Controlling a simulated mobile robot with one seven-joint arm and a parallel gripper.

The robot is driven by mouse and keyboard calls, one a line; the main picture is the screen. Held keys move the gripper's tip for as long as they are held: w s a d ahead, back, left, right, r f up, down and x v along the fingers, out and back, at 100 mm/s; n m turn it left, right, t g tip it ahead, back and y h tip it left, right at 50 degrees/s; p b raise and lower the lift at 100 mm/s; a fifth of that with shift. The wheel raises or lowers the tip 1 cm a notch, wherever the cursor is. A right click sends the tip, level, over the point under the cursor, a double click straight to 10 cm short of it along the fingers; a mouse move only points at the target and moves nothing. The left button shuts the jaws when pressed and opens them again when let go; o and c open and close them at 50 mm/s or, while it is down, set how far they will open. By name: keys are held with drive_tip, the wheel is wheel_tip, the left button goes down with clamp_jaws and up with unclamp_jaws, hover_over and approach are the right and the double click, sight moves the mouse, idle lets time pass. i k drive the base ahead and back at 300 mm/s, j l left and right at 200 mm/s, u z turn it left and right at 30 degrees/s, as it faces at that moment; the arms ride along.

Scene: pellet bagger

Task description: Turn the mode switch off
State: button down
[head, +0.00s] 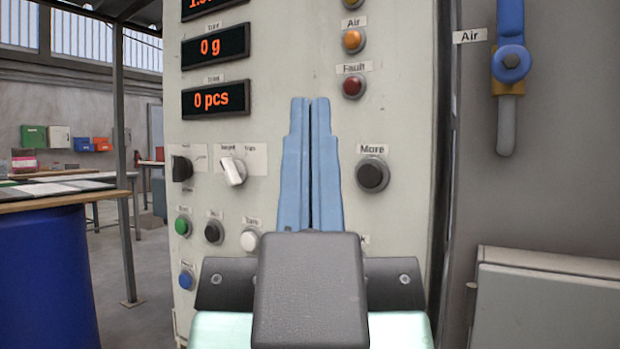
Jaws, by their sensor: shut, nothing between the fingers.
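Two rotary switches sit side by side on the pale control panel (270,30). One has a black knob (182,168) at the panel's left edge. The other has a white knob (233,171), tilted, its top leaning left. Their labels are too small to read, so I cannot tell which is the mode switch. My gripper (310,102) is shut and empty, its blue fingers pointing up in front of the panel, right of both knobs. The fingers and gripper body hide part of the panel behind them.
A black "More" button (372,175) is right of my fingers; a red Fault lamp (353,86) is above it. Green (183,226), black (214,231), white (250,240) and blue (186,280) buttons are lower left. A blue-handled air valve (511,60) is far right.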

sight(182, 168)
drive_tip(key=i+j+u, duration=0.75)
